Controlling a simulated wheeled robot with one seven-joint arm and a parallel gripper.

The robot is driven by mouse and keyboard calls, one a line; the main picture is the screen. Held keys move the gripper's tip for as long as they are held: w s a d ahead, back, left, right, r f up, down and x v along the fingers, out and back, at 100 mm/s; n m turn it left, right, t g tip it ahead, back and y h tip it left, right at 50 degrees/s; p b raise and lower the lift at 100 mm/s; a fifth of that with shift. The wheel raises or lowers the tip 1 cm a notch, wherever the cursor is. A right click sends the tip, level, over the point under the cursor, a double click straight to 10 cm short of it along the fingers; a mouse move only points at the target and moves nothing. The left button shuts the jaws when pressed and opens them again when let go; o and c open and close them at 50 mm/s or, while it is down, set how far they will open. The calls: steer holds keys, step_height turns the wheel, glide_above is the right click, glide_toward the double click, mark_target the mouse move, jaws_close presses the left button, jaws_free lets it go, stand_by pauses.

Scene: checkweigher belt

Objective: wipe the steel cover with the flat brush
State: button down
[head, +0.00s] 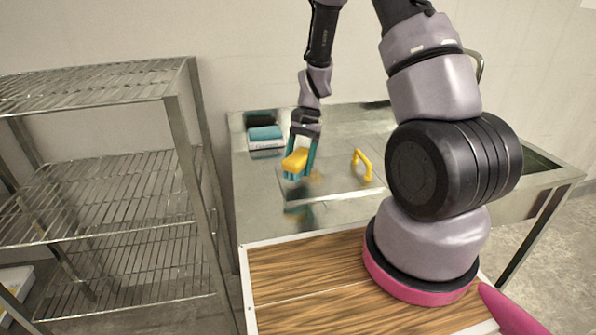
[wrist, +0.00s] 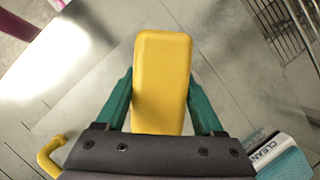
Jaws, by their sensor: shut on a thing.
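My gripper (head: 301,165) has teal fingers and is shut on the yellow flat brush (head: 295,159). In the wrist view the brush (wrist: 162,85) shows as a long yellow block between the fingers; its bristles are hidden. The steel cover (head: 335,188) is a flat shiny plate on the steel table, with a yellow arched handle (head: 362,165) at its right part. The brush is over the left part of the cover, left of the handle. It looks a little above the surface, with a reflection below it, but contact is hard to judge.
A white holder labelled CLEAN (wrist: 268,148) with a teal top (head: 265,133) stands at the table's back left. A wire shelf rack (head: 110,190) stands left of the table. A wood-topped surface (head: 300,275) with a pale rim lies in front.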

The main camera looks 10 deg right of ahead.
mark_target(298, 156)
steer(key=shift+r, duration=2.25)
steer(key=w+d+m+t+h, duration=0.1)
steer(key=w+d+m+t, duration=0.2)
steer(key=w+d+m, duration=0.5)
steer(key=w+d+m+t+h, duration=0.1)
steer(key=w+d+m+t, duration=0.15)
steer(key=w+m, duration=0.85)
steer(key=w+d+m+t+h, duration=0.1)
steer(key=w+d+m+t, duration=0.1)
steer(key=w+d+m, duration=0.75)
steer(key=shift+n, duration=0.75)
steer(key=a+f, duration=0.1)
steer(key=f, duration=0.2)
steer(key=w+a+f, duration=0.1)
steer(key=f, duration=0.2)
steer(key=w+a+f, duration=0.1)
steer(key=f, duration=0.2)
steer(key=shift+w+a, duration=0.1)
steer(key=shift+a, duration=0.1)
steer(key=shift+f, duration=0.1)
jaws_free()
